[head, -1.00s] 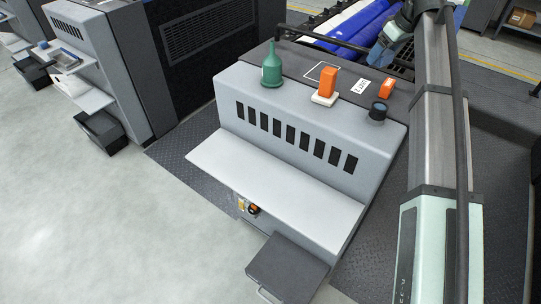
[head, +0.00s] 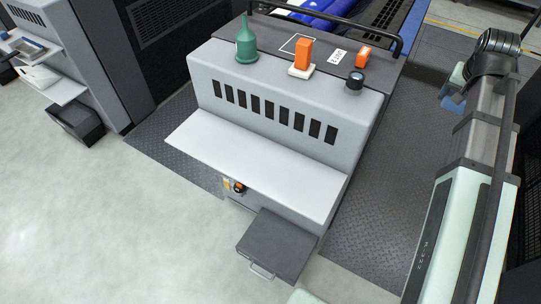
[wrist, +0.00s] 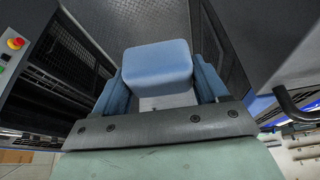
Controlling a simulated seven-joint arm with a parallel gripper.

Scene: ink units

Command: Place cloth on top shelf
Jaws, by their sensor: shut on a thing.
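A blue block-like thing with rounded edges, which I take to be the folded cloth (wrist: 155,62), sits between the two blue fingers of my gripper (wrist: 163,85) in the wrist view. My gripper is shut on it. In the head view my gripper (head: 452,100) is small and partly hidden by my arm, over the dark floor plate right of the grey unit. The unit's dark top shelf (head: 262,28) carries a white outlined square (head: 295,44) and a small white label (head: 338,56). My gripper is apart from this shelf.
The lower white ledge (head: 255,165) is bare. A grey step (head: 278,245) stands in front.

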